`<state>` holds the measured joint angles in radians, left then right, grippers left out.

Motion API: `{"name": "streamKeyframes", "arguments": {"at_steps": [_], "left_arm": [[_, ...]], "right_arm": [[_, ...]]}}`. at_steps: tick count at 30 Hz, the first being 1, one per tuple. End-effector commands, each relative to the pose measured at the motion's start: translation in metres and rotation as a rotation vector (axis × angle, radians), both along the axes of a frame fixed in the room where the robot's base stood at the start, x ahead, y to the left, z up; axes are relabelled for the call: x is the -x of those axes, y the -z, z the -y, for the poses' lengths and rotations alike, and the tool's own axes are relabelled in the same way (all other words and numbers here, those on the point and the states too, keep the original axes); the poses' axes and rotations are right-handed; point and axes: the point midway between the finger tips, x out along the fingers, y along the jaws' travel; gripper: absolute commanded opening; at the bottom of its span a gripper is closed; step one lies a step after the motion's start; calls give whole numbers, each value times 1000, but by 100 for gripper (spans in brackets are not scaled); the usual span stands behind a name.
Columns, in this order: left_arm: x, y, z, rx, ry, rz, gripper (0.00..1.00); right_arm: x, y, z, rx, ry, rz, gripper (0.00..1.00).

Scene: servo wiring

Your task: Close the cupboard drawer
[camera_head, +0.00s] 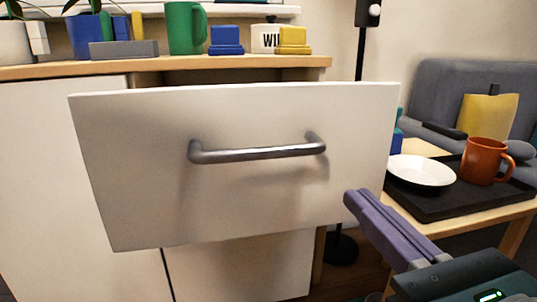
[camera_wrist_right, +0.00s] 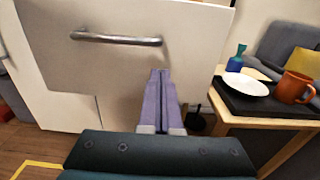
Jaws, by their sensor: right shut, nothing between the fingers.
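The white drawer front (camera_head: 130,150) stands out from the white cupboard (camera_head: 60,170), so the drawer is open. A grey metal bar handle (camera_head: 257,154) is fixed across its middle. In the right wrist view the drawer front (camera_wrist_right: 105,70) and handle (camera_wrist_right: 117,39) show above the fingers. My right gripper (camera_head: 352,197) has its purple fingers shut and empty. Its tips are at the lower right part of the drawer front; I cannot tell whether they touch it. They also show in the right wrist view (camera_wrist_right: 160,74), below and right of the handle. My left gripper is not in view.
A wooden side table (camera_head: 420,150) at the right holds a black tray (camera_head: 430,200) with a white plate (camera_head: 420,171) and an orange mug (camera_head: 485,160). A green mug (camera_head: 186,28) and several blocks stand on the cupboard top. A black lamp pole (camera_head: 361,60) stands behind.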

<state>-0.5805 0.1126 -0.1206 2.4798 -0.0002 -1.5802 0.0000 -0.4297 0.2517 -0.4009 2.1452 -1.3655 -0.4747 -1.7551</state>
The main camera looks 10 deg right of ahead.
Motion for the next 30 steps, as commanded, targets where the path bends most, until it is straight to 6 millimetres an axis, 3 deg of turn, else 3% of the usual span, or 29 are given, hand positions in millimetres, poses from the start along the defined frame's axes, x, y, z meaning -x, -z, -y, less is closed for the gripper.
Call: {"name": "streamKeyframes", "arguments": {"at_steps": [9,15,21,30], "left_arm": [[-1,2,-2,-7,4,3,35],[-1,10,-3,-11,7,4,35],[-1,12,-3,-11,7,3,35],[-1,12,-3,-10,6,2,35]], "right_arm": [[-68,0,1,-4,3,4,0],[-99,1,1,-3,3,2,0],[-111,0,1,-5,3,-1,0],[-112,0,1,-5,3,-1,0]]}}
